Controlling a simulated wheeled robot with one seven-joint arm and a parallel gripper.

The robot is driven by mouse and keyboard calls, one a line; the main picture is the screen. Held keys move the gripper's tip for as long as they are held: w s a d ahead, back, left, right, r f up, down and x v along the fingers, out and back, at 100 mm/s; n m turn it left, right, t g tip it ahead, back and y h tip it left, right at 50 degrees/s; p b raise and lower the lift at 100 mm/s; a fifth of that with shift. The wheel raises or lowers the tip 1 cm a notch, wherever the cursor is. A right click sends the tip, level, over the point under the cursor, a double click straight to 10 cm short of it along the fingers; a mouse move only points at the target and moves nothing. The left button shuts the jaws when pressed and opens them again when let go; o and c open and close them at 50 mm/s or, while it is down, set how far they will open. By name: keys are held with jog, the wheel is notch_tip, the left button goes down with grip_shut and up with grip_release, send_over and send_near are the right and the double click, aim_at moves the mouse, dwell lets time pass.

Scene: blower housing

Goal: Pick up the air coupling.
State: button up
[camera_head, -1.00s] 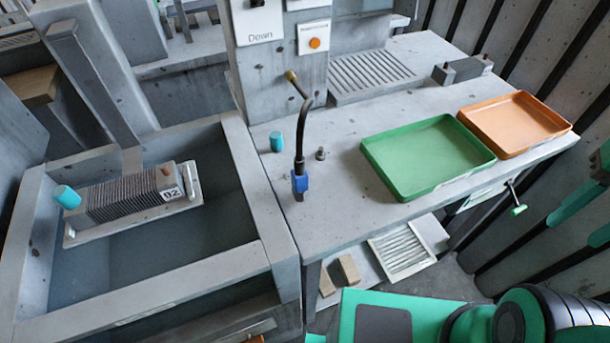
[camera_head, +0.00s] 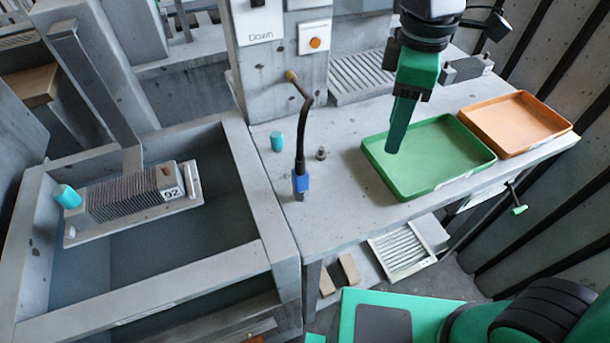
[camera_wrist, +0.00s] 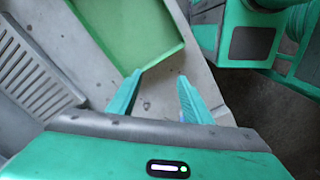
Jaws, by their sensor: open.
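The air coupling (camera_head: 300,183) is a small blue piece at the lower end of a black curved hose (camera_head: 303,130). The hose hangs from a brass fitting on the grey column, and the coupling is at or just above the bench top. My gripper (camera_head: 391,151) is above the bench, to the right of the coupling and apart from it, in front of the green tray's left part. In the wrist view my gripper (camera_wrist: 158,84) has its two teal fingers spread with nothing between them.
A green tray (camera_head: 376,168) and an orange tray (camera_head: 558,127) stand on the bench (camera_head: 350,213). A teal cylinder (camera_head: 277,141) and a small metal knob (camera_head: 321,154) are near the hose. A tank (camera_head: 265,215) with a finned block (camera_head: 130,194) lies left.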

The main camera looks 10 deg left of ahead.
aim_at(301, 180)
jog(key=s+a+n, duration=0.2)
jog(key=a, duration=0.3)
jog(key=s+a+n, duration=0.2)
jog(key=a+n, duration=0.1)
jog(key=a, duration=0.1)
jog(key=s+a+n, duration=0.2)
jog(key=a, duration=0.3)
jog(key=shift+s+a+r+n, duration=0.25)
jog(key=shift+a+r+n, duration=0.1)
jog(key=shift+n, duration=0.05)
jog(key=shift+s+a+f, duration=0.15)
jog(key=shift+f, duration=0.05)
jog(key=shift+a+f, duration=0.15)
jog(key=shift+f, duration=5.05)
grip_shut()
